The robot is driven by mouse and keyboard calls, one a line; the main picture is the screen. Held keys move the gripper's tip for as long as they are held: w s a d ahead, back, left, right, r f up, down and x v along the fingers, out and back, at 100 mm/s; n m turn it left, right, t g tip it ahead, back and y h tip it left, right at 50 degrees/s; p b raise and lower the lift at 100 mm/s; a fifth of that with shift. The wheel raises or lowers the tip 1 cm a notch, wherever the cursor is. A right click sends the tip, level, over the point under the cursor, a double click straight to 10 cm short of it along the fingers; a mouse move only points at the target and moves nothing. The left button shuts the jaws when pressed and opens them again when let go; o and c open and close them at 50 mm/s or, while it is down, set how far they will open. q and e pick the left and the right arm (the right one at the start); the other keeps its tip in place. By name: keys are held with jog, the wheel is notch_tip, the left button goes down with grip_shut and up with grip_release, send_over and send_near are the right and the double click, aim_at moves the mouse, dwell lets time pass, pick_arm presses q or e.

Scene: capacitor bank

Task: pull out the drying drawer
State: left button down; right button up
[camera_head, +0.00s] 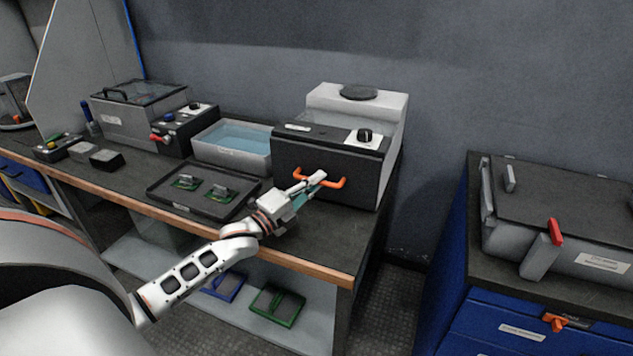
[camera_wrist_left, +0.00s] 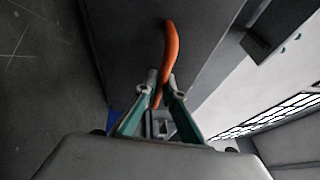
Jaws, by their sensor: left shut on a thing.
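The drying drawer is the dark front (camera_head: 318,168) of a box-shaped unit with a light top, standing at the right end of the bench. An orange handle (camera_head: 335,184) runs across its front. The drawer front looks flush with the unit. My right gripper is not in view.
A black tray (camera_head: 160,192) with two green boards lies left of my gripper. Behind it is a water-filled bath (camera_head: 204,150). The bench edge (camera_head: 300,264) runs below my arm. A blue cabinet (camera_head: 490,318) stands to the right across a floor gap.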

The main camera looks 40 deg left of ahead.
pick_arm(q)
jog(key=s+d+p, duration=0.2)
jog(key=s+p, duration=0.1)
jog(key=s, duration=0.7)
jog(key=s+d+p, duration=0.3)
jog(key=s+p, duration=0.1)
jog(key=s, duration=0.6)
jog(key=shift+s, duration=0.15)
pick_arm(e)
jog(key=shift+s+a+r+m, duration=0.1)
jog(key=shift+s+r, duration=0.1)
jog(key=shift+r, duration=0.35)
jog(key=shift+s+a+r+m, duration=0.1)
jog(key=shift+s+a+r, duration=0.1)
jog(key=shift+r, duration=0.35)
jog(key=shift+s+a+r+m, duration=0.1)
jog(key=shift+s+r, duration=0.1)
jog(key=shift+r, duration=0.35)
pick_arm(q)
jog(key=shift+a, duration=0.1)
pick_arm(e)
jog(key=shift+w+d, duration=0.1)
pick_arm(q)
jog(key=c, duration=2.4)
grip_release()
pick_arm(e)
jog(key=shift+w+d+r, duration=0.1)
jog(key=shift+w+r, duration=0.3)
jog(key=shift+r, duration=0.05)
